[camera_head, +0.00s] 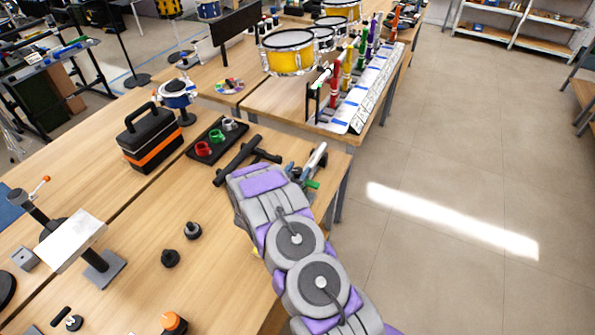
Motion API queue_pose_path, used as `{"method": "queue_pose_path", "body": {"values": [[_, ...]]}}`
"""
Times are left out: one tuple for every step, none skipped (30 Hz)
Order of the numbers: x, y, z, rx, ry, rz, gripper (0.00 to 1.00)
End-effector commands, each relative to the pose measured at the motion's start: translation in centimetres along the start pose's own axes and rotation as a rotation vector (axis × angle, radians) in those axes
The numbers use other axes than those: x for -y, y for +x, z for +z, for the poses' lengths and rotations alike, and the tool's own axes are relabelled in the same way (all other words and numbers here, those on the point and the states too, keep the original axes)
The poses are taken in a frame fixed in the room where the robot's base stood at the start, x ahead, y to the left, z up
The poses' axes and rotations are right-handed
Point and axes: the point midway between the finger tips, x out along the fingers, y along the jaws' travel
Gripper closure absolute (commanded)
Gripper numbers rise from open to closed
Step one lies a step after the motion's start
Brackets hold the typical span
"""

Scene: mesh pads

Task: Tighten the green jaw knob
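A small green piece (312,184), which looks like the green jaw knob, shows near the right edge of the wooden table. It sits at the lower end of a light grey clamp-like tool (317,157). A black bar-shaped tool (238,163) lies to its left. My purple and grey arm reaches up from the bottom right and ends just left of and below the green piece. My gripper cannot be made out; the arm hides it. I cannot tell whether anything touches the green piece.
A black tray (217,140) with coloured rings and a black and orange toolbox (150,137) stand to the left. Two black knobs (192,230) (170,258) stand left of my arm. A metal stand (75,240) is at the far left. The floor (450,190) at right is clear.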

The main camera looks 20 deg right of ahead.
Motion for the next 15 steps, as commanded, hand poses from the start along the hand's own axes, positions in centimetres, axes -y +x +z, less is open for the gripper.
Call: {"method": "queue_pose_path", "body": {"values": [[0.0, -0.01, 0.0, 0.0, 0.0, 0.0, 0.47], [0.0, -0.01, 0.0, 0.0, 0.0, 0.0, 0.5], [0.01, -0.01, 0.0, 0.0, 0.0, 0.0, 0.54], [0.01, -0.01, 0.0, 0.0, 0.0, 0.0, 0.57], [0.01, -0.01, 0.01, 0.0, 0.0, 0.0, 0.6], [0.01, -0.01, 0.01, 0.0, 0.0, 0.0, 0.64], [0.02, -0.01, 0.01, 0.0, 0.0, 0.0, 0.66], [0.02, -0.01, 0.01, 0.0, 0.0, 0.0, 0.69], [0.02, -0.01, 0.01, 0.0, 0.0, 0.0, 0.73], [0.03, -0.01, 0.0, 0.0, 0.0, 0.0, 0.76], [0.03, -0.01, 0.01, 0.0, 0.0, -0.001, 0.79], [0.04, -0.01, 0.01, 0.0, 0.0, -0.001, 0.82], [0.05, -0.01, 0.0, 0.0, 0.0, -0.001, 0.82], [0.06, -0.02, 0.01, 0.0, 0.0, 0.0, 0.82], [0.11, -0.02, 0.0, 0.0, 0.001, 0.004, 0.82]]}}
